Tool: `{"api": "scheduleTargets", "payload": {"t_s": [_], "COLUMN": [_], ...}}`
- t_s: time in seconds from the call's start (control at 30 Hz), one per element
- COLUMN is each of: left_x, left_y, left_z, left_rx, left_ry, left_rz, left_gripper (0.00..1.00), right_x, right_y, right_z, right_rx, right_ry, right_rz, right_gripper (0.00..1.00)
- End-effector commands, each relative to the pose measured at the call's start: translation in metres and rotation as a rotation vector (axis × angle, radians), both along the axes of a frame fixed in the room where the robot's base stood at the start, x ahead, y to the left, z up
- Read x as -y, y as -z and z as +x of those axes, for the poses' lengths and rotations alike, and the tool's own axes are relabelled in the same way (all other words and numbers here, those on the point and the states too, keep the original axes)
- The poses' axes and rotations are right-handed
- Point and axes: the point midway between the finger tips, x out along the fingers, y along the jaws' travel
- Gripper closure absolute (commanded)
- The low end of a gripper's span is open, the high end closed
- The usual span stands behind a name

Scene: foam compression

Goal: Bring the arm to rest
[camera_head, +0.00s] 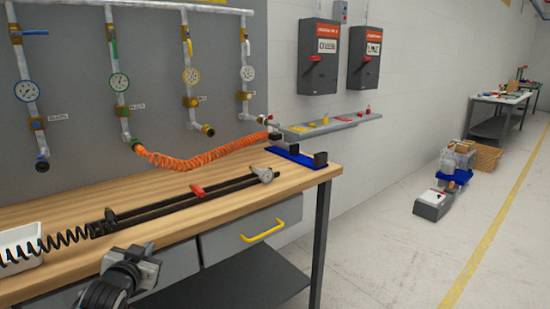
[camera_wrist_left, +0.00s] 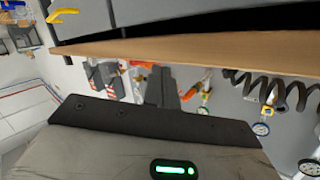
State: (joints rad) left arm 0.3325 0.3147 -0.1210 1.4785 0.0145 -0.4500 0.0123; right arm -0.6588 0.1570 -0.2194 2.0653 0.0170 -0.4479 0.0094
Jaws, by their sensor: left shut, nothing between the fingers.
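My left arm's wrist and gripper (camera_head: 135,268) show at the lower left of the head view, low in front of the workbench's front edge. In the left wrist view the two dark fingers of the left gripper (camera_wrist_left: 162,84) are together, with nothing between them. The gripper is apart from the items on the bench. My right gripper is not in view.
The wooden workbench (camera_head: 60,212) carries a black rail fixture (camera_head: 160,208) with a red piece (camera_head: 197,190), a black coiled hose (camera_head: 62,242), a white bin (camera_head: 20,238) and a blue base (camera_head: 292,155). A yellow drawer handle (camera_head: 262,231) sticks out.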

Motion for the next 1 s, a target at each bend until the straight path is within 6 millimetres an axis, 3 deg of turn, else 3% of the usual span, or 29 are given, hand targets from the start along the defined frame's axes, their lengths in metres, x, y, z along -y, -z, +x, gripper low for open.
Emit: {"api": "scheduleTargets", "payload": {"t_s": [0.03,0.17,0.3,0.4,0.5,0.6,0.73,1.0], "left_x": [0.013,0.047,0.09,0.117,0.138,0.151,0.158,0.16], "left_y": [0.023,0.074,0.127,0.151,0.163,0.166,0.166,0.165], "left_z": [-0.017,-0.069,-0.15,-0.212,-0.266,-0.303,-0.328,-0.331], "left_rx": [-0.032,-0.113,-0.221,-0.299,-0.362,-0.407,-0.436,-0.441], "left_ry": [0.021,0.073,0.131,0.161,0.177,0.182,0.181,0.182], "left_rz": [-0.01,-0.042,-0.107,-0.164,-0.218,-0.26,-0.287,-0.292], "left_gripper": [1.0,1.0,1.0,1.0,1.0,1.0,1.0,1.0], "right_x": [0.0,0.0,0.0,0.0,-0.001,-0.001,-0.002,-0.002], "right_y": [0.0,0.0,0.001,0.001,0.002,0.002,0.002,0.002], "right_z": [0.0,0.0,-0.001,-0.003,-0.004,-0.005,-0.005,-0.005], "right_rx": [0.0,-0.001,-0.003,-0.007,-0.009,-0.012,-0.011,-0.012], "right_ry": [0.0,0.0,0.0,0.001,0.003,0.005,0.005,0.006], "right_rz": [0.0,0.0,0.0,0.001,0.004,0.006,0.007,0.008], "right_gripper": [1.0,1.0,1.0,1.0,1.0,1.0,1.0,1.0]}}
